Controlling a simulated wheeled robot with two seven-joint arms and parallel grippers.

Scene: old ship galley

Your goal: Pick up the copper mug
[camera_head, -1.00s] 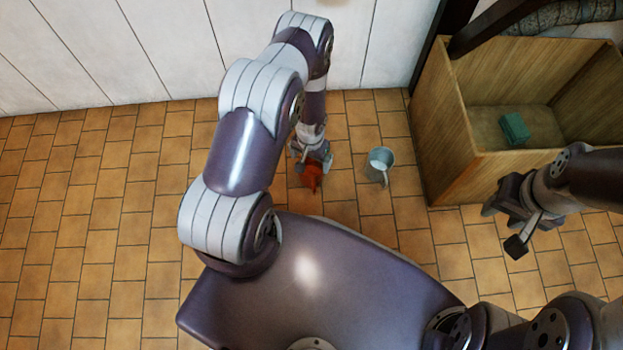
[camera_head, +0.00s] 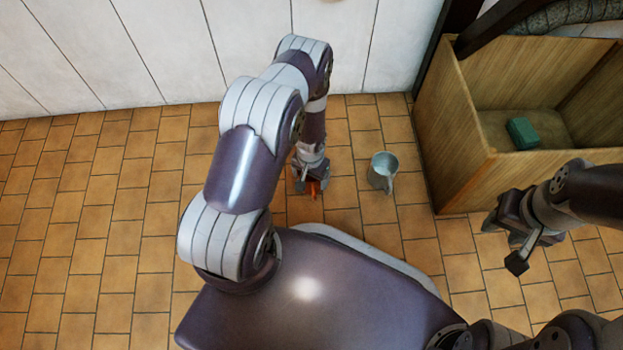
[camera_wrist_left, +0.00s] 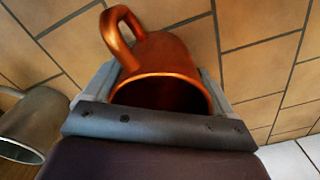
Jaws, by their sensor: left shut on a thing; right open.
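The copper mug (camera_wrist_left: 170,55) is between the fingers of my left gripper in the left wrist view, with its handle toward the upper left. My left gripper (camera_wrist_left: 158,92) is shut on the mug's body, and its palm hides the mug's near part. In the head view only a small orange part of the mug (camera_head: 313,188) shows beneath my left gripper (camera_head: 308,184). I cannot tell whether the mug touches the floor. My right gripper (camera_head: 510,250) is open and empty at the right, well away from the mug.
A grey metal mug (camera_head: 381,172) stands on the tiled floor just right of my left gripper; it also shows in the left wrist view (camera_wrist_left: 35,125). A wooden bin (camera_head: 450,140) with a green block (camera_head: 522,133) stands at the right. The floor at left is clear.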

